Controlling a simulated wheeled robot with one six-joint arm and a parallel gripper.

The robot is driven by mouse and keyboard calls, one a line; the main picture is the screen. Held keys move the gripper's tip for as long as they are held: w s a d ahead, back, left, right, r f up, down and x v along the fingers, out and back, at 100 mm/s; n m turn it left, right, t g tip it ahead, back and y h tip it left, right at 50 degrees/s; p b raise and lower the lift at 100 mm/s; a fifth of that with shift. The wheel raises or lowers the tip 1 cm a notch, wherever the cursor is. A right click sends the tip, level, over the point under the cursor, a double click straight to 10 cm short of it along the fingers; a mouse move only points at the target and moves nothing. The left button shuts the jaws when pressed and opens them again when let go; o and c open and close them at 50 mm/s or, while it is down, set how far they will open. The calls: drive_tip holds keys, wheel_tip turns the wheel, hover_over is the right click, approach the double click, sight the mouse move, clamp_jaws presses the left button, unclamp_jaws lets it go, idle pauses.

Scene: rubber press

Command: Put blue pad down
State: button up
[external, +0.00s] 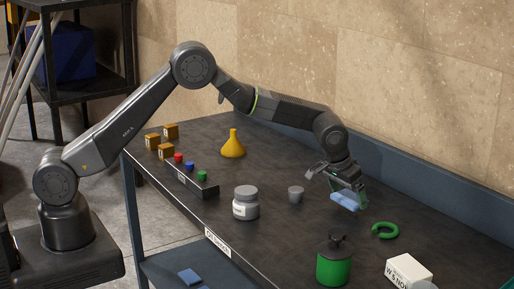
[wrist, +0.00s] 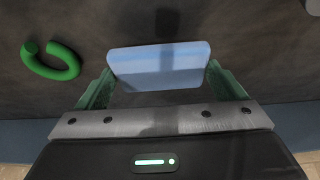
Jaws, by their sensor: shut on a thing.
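The blue pad (external: 345,201) is a light blue flat piece at the right part of the dark table in the external view. My gripper (external: 347,190) is over it and shut on it. In the wrist view the pad (wrist: 160,65) spans between the two green fingers of my gripper (wrist: 158,82). Its near edge is between the fingertips and its far edge extends past them. I cannot tell for certain whether the pad touches the table top or hangs just above it.
A green C-shaped ring (external: 385,230) lies close to the right of the pad. A small grey cup (external: 296,194), a labelled jar (external: 246,203), a green canister (external: 333,265) and a white box (external: 408,270) stand around. A yellow funnel (external: 233,146) is farther back.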

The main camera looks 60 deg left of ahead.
drive_tip(key=shift+f, duration=1.2)
drive_tip(key=shift+f, duration=0.25)
drive_tip(key=o, duration=0.7)
drive_tip(key=shift+r, duration=0.1)
drive_tip(key=shift+r, duration=0.2)
drive_tip(key=b+v, duration=0.2)
drive_tip(key=v, duration=1)
